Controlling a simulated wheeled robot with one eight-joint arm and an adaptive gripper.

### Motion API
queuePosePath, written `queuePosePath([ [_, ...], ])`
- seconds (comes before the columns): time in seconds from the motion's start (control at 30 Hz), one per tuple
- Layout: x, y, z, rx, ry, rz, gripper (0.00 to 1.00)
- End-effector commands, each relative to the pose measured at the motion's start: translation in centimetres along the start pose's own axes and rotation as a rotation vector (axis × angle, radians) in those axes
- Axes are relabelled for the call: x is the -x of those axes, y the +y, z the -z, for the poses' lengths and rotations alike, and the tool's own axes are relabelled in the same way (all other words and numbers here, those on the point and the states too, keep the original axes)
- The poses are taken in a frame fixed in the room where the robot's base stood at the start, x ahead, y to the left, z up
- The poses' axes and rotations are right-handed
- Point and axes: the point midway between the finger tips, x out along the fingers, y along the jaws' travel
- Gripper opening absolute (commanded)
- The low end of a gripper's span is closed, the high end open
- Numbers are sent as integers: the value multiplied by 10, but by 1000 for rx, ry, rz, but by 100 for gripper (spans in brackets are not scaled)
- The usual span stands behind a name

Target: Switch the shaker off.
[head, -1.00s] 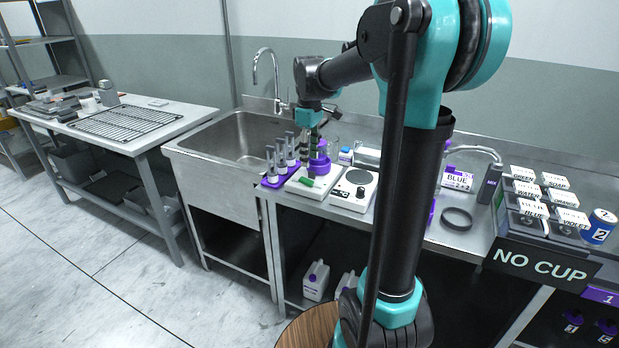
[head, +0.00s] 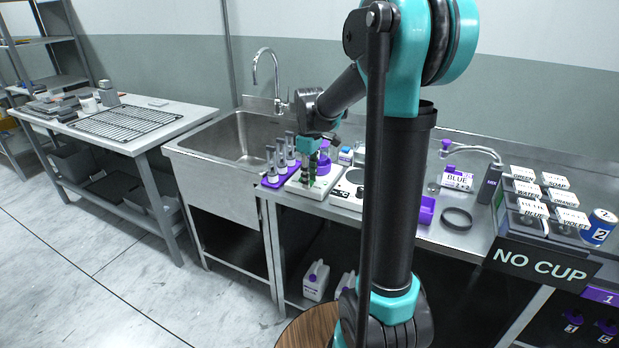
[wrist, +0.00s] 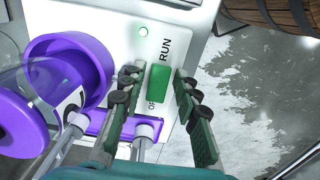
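The shaker (head: 328,183) is a white box on the steel bench, right of the sink, with purple holders on top. In the wrist view its white panel (wrist: 185,20) carries a green rocker switch (wrist: 160,86) between the words RUN and OFF, with OFF partly covered. In the head view my gripper (head: 310,182) is over the shaker's front and hides the switch.
A purple rack of tubes (head: 271,183) stands close on the left, and a white device with a round plate (head: 346,190) close on the right. A purple cup (wrist: 92,58) is near the left finger. A round wooden top (head: 308,328) stands below.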

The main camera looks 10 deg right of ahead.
Motion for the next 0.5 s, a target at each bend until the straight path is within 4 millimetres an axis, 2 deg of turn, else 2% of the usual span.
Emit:
queuePosePath([
  [0.03, 0, 0, 0, 0, 0, 0, 22],
  [0.2, 0, 0, 0, 0, 0, 0, 0],
  [0.37, 0, 0, 0, 1, -5, 0, 0],
  [0.5, 0, -1, 4, 5, -77, 3, 0],
])
